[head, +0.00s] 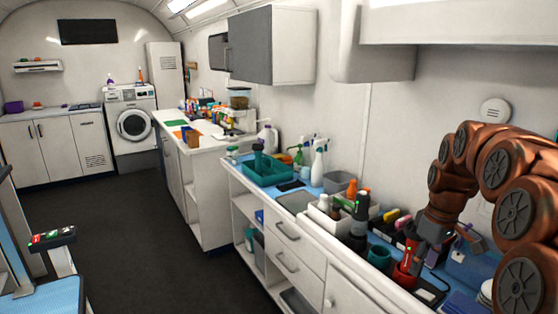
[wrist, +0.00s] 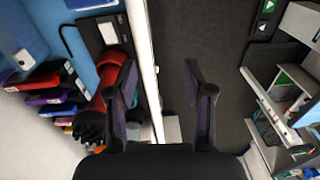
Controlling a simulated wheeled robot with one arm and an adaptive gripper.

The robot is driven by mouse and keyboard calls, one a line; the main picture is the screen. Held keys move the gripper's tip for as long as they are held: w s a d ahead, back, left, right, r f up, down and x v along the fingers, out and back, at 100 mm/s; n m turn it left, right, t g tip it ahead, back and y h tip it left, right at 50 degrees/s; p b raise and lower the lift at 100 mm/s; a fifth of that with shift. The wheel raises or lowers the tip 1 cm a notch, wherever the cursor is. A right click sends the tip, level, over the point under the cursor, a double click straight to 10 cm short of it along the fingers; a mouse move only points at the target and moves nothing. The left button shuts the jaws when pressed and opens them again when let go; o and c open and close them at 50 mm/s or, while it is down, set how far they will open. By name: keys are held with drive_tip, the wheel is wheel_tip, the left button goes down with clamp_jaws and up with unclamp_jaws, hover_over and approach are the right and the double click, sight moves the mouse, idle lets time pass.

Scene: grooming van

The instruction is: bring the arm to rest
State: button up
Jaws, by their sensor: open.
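My arm (head: 510,195), reddish brown with dark round joint covers, is bent over the right end of the counter. My gripper (head: 424,255) hangs low there, near a red cylindrical tool. In the wrist view my gripper (wrist: 163,85) has its two dark fingers well apart, with nothing between them but the counter's pale edge and dark floor behind. The red tool (wrist: 112,68), with a black knobbed end, lies just left of the left finger and is partly covered by it. I cannot tell whether they touch.
Close to the gripper are a teal cup (head: 379,257), a dark bottle (head: 360,213) and a blue box (head: 470,262). Several coloured-handled tools (wrist: 45,92) lie at the left. A wall cabinet (head: 460,22) overhangs the counter. The dark floor (head: 130,235) is open.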

drive_tip(key=s+a+m+p, duration=0.1)
drive_tip(key=s+a, duration=0.4)
drive_tip(key=s, duration=0.5)
drive_tip(key=s+a+m+g+p, duration=0.1)
drive_tip(key=s+a, duration=0.4)
drive_tip(key=s, duration=0.6)
drive_tip(key=s+a+m+g+p, duration=0.1)
drive_tip(key=s+a+m+p, duration=0.2)
drive_tip(key=s+a, duration=0.3)
drive_tip(key=s+f, duration=0.1)
drive_tip(key=s, duration=0.4)
drive_tip(key=shift+m+h, duration=0.3)
drive_tip(key=shift+s, duration=0.15)
